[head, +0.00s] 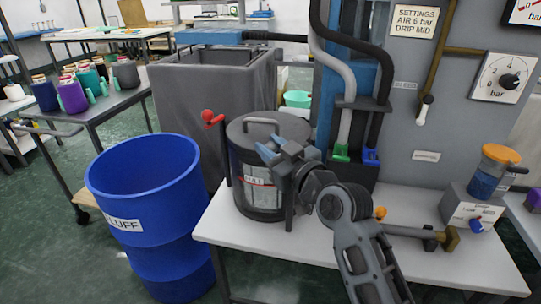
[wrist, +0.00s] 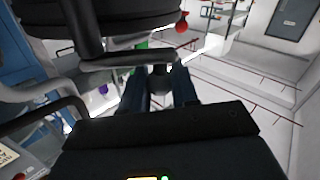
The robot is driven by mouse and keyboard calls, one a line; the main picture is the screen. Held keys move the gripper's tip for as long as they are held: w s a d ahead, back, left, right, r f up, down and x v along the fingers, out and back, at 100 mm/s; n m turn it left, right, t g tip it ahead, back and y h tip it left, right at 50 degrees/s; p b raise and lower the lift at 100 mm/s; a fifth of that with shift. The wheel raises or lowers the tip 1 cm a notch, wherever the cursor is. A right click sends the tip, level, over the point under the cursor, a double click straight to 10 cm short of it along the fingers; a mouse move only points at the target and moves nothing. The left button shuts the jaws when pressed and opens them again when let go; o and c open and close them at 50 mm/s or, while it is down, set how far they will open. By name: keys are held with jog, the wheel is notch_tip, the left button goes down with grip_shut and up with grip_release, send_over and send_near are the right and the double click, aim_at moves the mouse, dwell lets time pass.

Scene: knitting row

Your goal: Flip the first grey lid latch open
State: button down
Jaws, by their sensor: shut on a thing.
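The grey drum (head: 262,195) stands on the white table, with its round lid (head: 250,124) on top and a bar handle across it. My gripper (head: 268,150) is at the lid's front right edge, its blue fingers pointing up and left. In the wrist view the fingers (wrist: 160,82) are on either side of a dark grey knob (wrist: 159,88), which looks like the grey lid latch. The jaws are shut on it. In the head view my gripper hides this latch. A red-knobbed latch (head: 209,117) stands at the lid's left; its knob also shows in the wrist view (wrist: 182,22).
A blue bin (head: 150,225) stands on the floor at left. Hoses (head: 345,105) and a grey panel (head: 430,100) rise behind the drum. An orange knob (head: 380,212) is right of my arm. A jar with an orange lid (head: 490,170) stands at the table's right.

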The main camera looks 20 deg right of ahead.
jog(key=shift+s+d+f+n+y+b, duration=0.15)
jog(key=shift+f+n+y+b, duration=0.15)
jog(key=shift+y+b, duration=0.35)
jog(key=shift+s+r+b, duration=0.1)
jog(key=shift+r+b, duration=0.1)
jog(key=shift+b, duration=0.15)
jog(key=c, duration=0.9)
grip_release()
jog(key=shift+r, duration=0.1)
jog(key=shift+s, duration=0.1)
jog(key=v, duration=0.7)
jog(key=shift+s+b, duration=0.25)
jog(key=shift+b, duration=0.1)
